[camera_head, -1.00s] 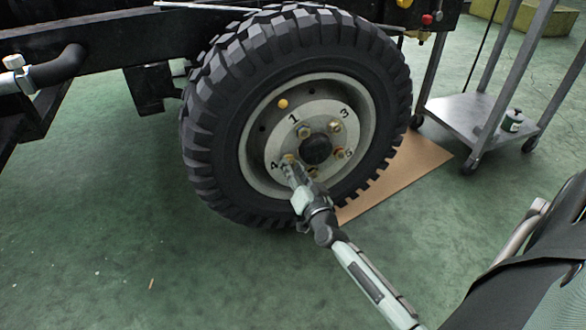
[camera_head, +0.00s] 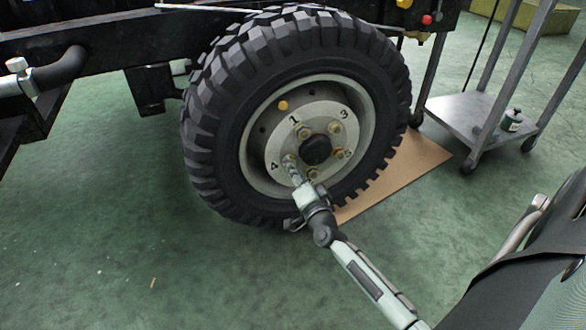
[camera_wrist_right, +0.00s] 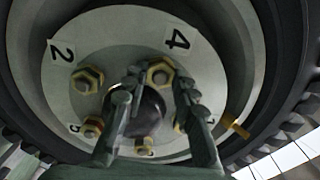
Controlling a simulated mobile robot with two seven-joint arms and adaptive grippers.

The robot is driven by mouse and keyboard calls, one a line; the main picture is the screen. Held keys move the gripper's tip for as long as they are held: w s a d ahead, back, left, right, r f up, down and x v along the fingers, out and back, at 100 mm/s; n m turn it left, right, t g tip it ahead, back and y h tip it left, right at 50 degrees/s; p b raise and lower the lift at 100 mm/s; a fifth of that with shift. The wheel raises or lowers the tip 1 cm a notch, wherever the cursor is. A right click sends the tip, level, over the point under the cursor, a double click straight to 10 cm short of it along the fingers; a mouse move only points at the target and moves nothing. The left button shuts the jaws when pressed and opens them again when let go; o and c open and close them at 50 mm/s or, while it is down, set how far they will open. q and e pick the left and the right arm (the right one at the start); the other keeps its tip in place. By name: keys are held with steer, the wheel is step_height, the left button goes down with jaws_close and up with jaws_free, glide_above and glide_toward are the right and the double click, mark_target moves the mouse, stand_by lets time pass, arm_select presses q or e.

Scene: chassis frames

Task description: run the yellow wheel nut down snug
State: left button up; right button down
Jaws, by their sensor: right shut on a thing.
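The yellow wheel nut (camera_wrist_right: 160,73) sits on its stud beside the painted 4. In the right wrist view it lies between the two fingers of my right gripper (camera_wrist_right: 158,82), which is shut on it. In the head view my right gripper (camera_head: 292,166) reaches the hub from below and mostly covers this nut. How far the nut stands off the hub plate is hidden. My left gripper is out of view.
The big black tyre (camera_head: 215,135) surrounds the pale hub. Other nuts, such as the one by the 1 (camera_head: 304,131), ring the dark hub cap (camera_head: 316,150). Brown cardboard (camera_head: 395,178) lies under the wheel. A metal cart (camera_head: 470,115) stands right; floor on the left is clear.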

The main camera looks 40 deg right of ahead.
steer(key=c, duration=1.2)
jaws_free()
steer(key=shift+s, duration=0.1)
steer(key=v, duration=1.2)
